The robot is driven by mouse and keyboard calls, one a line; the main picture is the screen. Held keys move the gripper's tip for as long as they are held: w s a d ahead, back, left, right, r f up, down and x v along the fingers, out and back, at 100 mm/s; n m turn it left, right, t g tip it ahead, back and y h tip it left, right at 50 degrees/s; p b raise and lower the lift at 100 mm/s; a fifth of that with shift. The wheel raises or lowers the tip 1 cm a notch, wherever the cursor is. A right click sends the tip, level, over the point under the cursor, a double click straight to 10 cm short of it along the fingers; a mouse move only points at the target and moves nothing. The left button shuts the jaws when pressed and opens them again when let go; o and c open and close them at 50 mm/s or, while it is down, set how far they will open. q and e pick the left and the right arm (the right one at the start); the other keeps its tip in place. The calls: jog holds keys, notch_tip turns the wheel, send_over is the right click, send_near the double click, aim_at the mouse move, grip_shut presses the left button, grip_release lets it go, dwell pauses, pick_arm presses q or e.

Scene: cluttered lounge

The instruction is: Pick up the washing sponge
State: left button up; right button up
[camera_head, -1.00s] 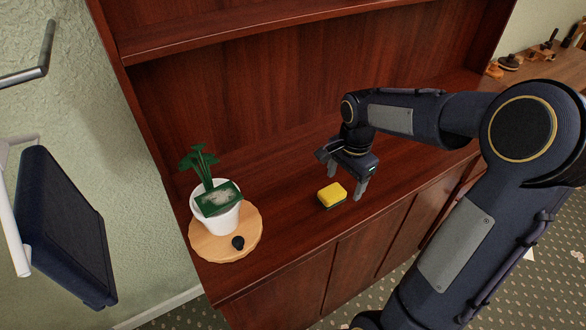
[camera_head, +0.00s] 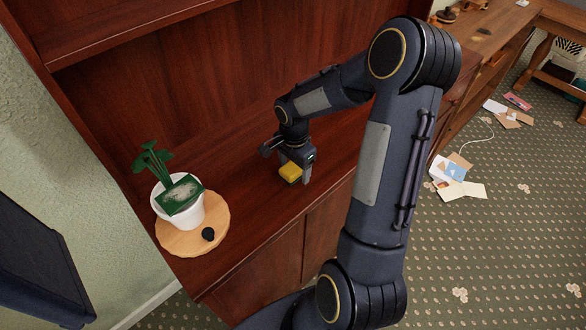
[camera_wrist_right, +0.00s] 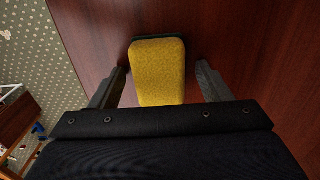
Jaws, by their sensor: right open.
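The washing sponge (camera_head: 290,172) is yellow with a dark green underside and lies on the reddish wooden cabinet top (camera_head: 256,218). My right gripper (camera_head: 290,180) is directly over it, pointing down. In the right wrist view the sponge (camera_wrist_right: 158,72) lies between the two spread fingers of the right gripper (camera_wrist_right: 160,84), with a gap on each side. The gripper is open. The upper part of the sponge is partly hidden by the gripper in the head view. My left gripper is not in view.
The cabinet's back panel rises behind. Papers (camera_head: 455,180) lie on the carpet at right.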

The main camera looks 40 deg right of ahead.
jog(key=c, duration=1.1)
jog(key=shift+o, duration=0.2)
jog(key=shift+r, duration=0.15)
jog(key=shift+r, duration=0.2)
notch_tip(320, 180, up, 2)
jog(key=shift+r+b, duration=0.1)
jog(key=shift+b, duration=0.45)
jog(key=s+a+r+b, duration=0.2)
jog(key=s+a+r, duration=0.4)
jog(key=s+r, duration=0.4)
jog(key=s, duration=0.2)
jog(key=shift+s, duration=0.35)
jog(key=shift+r, duration=0.1)
